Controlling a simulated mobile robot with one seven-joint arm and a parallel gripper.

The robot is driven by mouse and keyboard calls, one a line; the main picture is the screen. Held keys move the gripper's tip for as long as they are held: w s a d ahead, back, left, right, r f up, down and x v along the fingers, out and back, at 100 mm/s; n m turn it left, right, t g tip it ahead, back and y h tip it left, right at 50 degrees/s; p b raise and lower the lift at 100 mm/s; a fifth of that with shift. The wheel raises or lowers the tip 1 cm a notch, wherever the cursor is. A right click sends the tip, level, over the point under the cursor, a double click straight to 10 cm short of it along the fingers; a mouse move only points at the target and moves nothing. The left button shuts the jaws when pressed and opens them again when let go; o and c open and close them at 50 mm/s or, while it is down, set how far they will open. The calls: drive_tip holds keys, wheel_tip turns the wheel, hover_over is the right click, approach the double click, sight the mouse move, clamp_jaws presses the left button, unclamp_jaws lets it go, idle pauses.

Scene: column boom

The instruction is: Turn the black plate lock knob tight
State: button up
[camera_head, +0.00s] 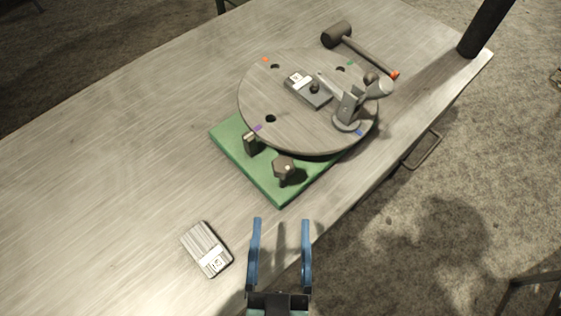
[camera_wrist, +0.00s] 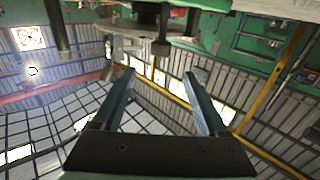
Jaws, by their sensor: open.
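The black plate lock knob (camera_head: 284,168) is a dark faceted knob at the front corner of a green base (camera_head: 232,143), below the edge of a round grey plate (camera_head: 262,100). My gripper (camera_head: 281,221) has two blue fingers, spread apart and empty. In the head view its fingertips lie just below the knob in the picture, with a gap between. In the wrist view my gripper (camera_wrist: 159,72) is open, and dark knob-like parts hang at the top beyond the fingertips; I cannot tell surely which is the lock knob.
A clamp (camera_head: 346,108) and a small grey block with a black knob (camera_head: 308,91) sit on the plate. A dark upright piece (camera_head: 250,143) stands left of the lock knob. A labelled grey block (camera_head: 206,249) and a mallet (camera_head: 338,35) lie on the table. The table's left side is clear.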

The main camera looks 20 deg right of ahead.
sight(283, 176)
drive_tip(key=x, duration=0.4)
drive_tip(key=p+x, duration=0.1)
drive_tip(key=x, duration=0.7)
drive_tip(key=shift+w+d+f+p, duration=0.1)
drive_tip(key=shift+w+f+p, duration=0.1)
drive_tip(key=shift+f+p, duration=0.15)
clamp_jaws()
